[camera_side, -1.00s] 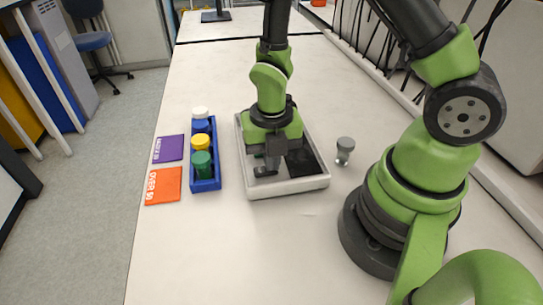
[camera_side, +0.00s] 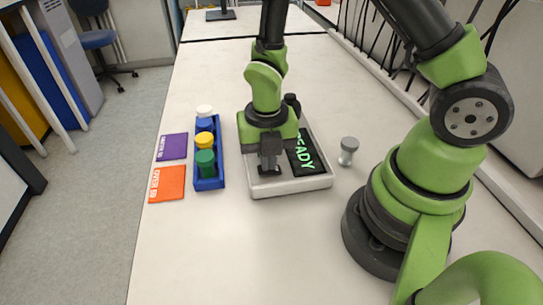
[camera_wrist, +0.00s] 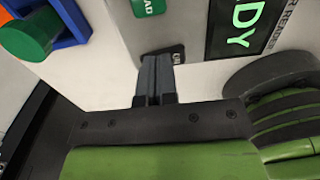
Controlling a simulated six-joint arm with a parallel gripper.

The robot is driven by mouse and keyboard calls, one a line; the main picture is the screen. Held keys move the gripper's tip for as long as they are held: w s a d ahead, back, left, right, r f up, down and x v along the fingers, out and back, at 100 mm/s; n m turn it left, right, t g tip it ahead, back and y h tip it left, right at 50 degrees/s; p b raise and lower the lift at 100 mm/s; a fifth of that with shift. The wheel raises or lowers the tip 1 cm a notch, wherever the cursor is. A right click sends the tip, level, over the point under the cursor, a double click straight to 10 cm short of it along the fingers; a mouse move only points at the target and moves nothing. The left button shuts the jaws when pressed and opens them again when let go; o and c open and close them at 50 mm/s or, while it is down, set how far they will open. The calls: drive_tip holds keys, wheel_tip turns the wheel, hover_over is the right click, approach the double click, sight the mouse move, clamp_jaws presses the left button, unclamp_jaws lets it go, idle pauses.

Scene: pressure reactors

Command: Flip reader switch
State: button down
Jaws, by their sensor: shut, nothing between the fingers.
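The reader (camera_side: 310,184) is a light grey box on the table, and its black display (camera_side: 306,155) shows green "READY" text. The display also fills the top right of the wrist view (camera_wrist: 238,28). My gripper (camera_side: 269,168) is shut and empty, low over the front left part of the reader. In the wrist view its closed fingertips (camera_wrist: 157,60) are at a small dark labelled switch area (camera_wrist: 176,54), which they partly cover. I cannot tell whether they touch it. A green button (camera_wrist: 148,6) lies beyond the fingertips.
A blue rack (camera_side: 208,183) with several coloured-cap vials stands left of the reader. A purple card (camera_side: 172,147) and an orange card (camera_side: 167,184) lie left of it. A grey-capped vial (camera_side: 348,150) stands right of the reader. The front of the table is clear.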

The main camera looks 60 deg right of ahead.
wheel_tip(320, 180, up, 14)
drive_tip(key=s+d, duration=0.2)
idle(0.5)
